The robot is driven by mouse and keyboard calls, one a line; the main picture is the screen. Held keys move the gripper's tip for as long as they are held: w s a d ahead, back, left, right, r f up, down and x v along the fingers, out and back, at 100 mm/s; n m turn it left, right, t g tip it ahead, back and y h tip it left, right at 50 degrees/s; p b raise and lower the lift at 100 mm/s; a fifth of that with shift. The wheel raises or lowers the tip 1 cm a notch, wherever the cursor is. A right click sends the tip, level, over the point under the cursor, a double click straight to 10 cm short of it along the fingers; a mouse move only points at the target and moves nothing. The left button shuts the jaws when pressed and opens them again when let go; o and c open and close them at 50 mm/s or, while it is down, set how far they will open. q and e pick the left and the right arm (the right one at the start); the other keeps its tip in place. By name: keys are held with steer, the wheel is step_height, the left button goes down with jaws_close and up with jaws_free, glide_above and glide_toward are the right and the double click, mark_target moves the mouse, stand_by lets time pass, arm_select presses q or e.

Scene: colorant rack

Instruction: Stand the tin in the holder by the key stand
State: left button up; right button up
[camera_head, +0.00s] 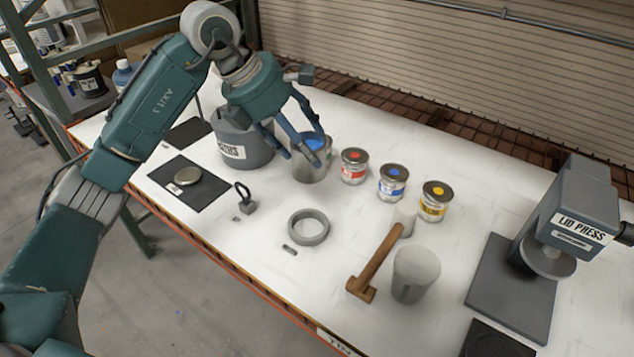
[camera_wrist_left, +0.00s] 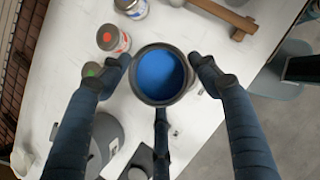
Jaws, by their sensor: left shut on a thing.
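The tin (camera_head: 309,172) is a grey can with blue showing inside its open top. It also shows in the left wrist view (camera_wrist_left: 159,74), between the fingers. My left gripper (camera_head: 298,143) is shut on the tin near its rim, pointing down from above. I cannot tell whether the tin's base touches the table. A low grey ring-shaped holder (camera_head: 308,227) lies empty in front of the tin. A small dark stand with a loop (camera_head: 246,199), perhaps the key stand, is left of the ring. My right gripper is not in view.
Red (camera_head: 354,166), blue (camera_head: 392,182) and yellow (camera_head: 435,201) labelled cans stand right of the tin. A large grey pot (camera_head: 243,147) is close on its left. A wooden mallet (camera_head: 376,265), a grey cup (camera_head: 414,275) and a lid press (camera_head: 560,240) stand to the right.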

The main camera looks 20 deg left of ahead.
mark_target(294, 167)
arm_select(q)
steer(key=f, duration=0.2)
steer(key=f+p, duration=0.1)
steer(key=f, duration=0.1)
steer(key=f+p, duration=0.1)
steer(key=f, duration=0.2)
steer(key=shift+s+a+f, duration=0.1)
steer(key=shift+s+a, duration=0.25)
steer(key=shift+w+d+f+p, duration=0.1)
steer(key=shift+f+p, duration=0.75)
steer(key=shift+f, duration=1.75)
steer(key=shift+w+d+f+p, duration=0.1)
steer(key=shift+f+p, duration=0.7)
steer(key=shift+f, duration=1.8)
steer(key=shift+a+f, duration=0.1)
steer(key=shift+f, duration=0.4)
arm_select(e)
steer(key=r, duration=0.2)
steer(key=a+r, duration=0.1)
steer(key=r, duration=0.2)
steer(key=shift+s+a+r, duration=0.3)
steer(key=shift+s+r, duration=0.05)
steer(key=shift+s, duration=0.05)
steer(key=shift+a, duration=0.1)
